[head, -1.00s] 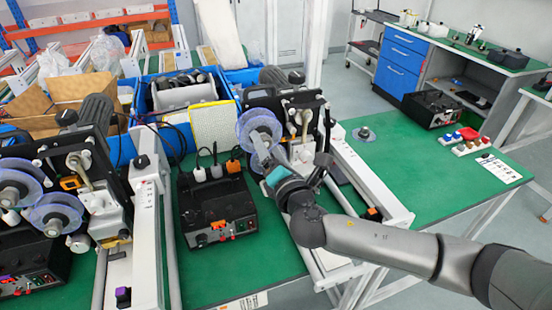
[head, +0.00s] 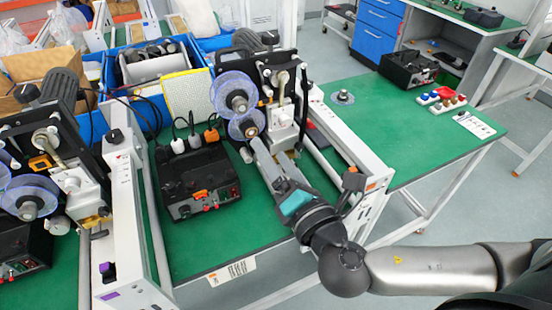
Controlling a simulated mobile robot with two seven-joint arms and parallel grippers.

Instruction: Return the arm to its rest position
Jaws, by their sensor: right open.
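My right arm (head: 430,268) comes in from the lower right. Its dark wrist (head: 343,262) is over the front edge of the green table. My right gripper (head: 262,152) points away from me, up and left, over the table just right of the black control box. Its jaws are open, and I see nothing held between them. Its tips appear just in front of the coder machine with blue-violet spools (head: 236,92); I cannot tell the exact gap. My left gripper is not in view.
The black control box (head: 197,180) stands left of the gripper. A white rail frame (head: 345,150) runs along its right side, close to the wrist. A second coder machine (head: 60,160) stands at left. The green table (head: 400,120) is mostly clear at right.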

